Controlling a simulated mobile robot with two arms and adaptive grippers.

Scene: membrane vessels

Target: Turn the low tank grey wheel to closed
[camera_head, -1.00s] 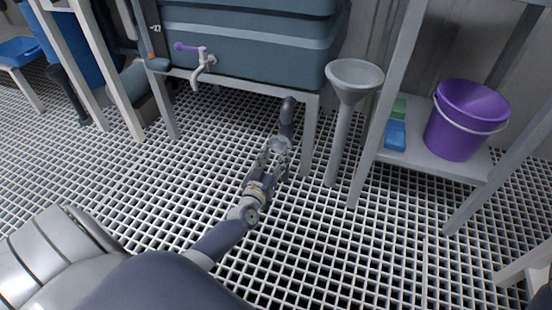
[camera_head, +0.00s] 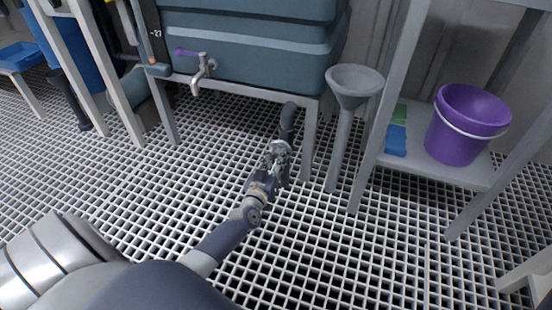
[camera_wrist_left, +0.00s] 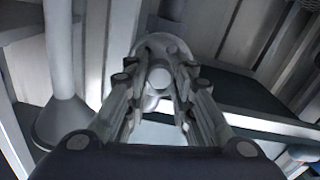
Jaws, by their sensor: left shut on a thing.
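The low tank (camera_head: 250,50) is a blue-grey vessel on a grey frame. A dark pipe (camera_head: 288,118) comes down under its right part. The small grey wheel is at the lower end of this pipe, mostly covered by my left gripper (camera_head: 279,150). In the left wrist view the grey wheel (camera_wrist_left: 165,45) shows as a round pale shape at the fingertips. My left gripper is shut on it, with one finger on each side (camera_wrist_left: 160,88). I cannot read the wheel's position. My right gripper is not in view.
A tap with a purple handle (camera_head: 198,62) sticks out of the tank front. A grey funnel (camera_head: 354,82) on a pipe stands right of the frame leg (camera_head: 310,140). A shelf (camera_head: 440,170) holds a purple bucket (camera_head: 465,128) and blue and green blocks. The grating floor in front is clear.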

